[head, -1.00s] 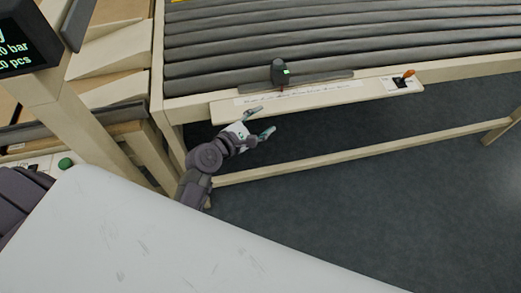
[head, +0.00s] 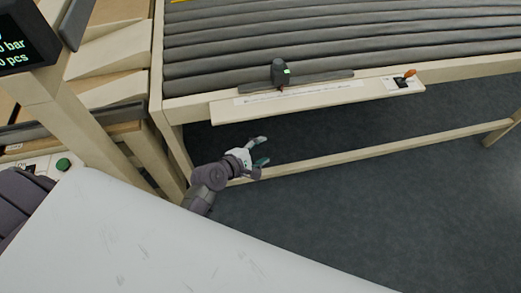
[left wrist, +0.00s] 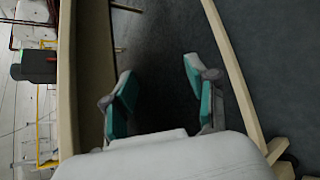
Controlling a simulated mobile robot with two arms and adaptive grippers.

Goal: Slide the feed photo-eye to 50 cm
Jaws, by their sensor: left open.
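The feed photo-eye (head: 280,72) is a small dark block with a green light. It sits on a dark rail (head: 318,80) along the front of the roller table, left of the rail's middle. A white scale strip (head: 300,93) runs below it; its marks are too small to read. My left gripper (head: 262,152) is open and empty, below and slightly left of the photo-eye, apart from the table. In the left wrist view my open fingers (left wrist: 160,90) have nothing between them, and a dark block, likely the photo-eye (left wrist: 38,66), shows at the left. My right gripper is not in view.
The roller table (head: 330,45) fills the back. A small plate with an orange-tipped lever (head: 407,75) is at the right of the front ledge. A lower crossbar (head: 380,150) runs behind my left gripper. A display (head: 20,42) and green button (head: 64,164) are at left.

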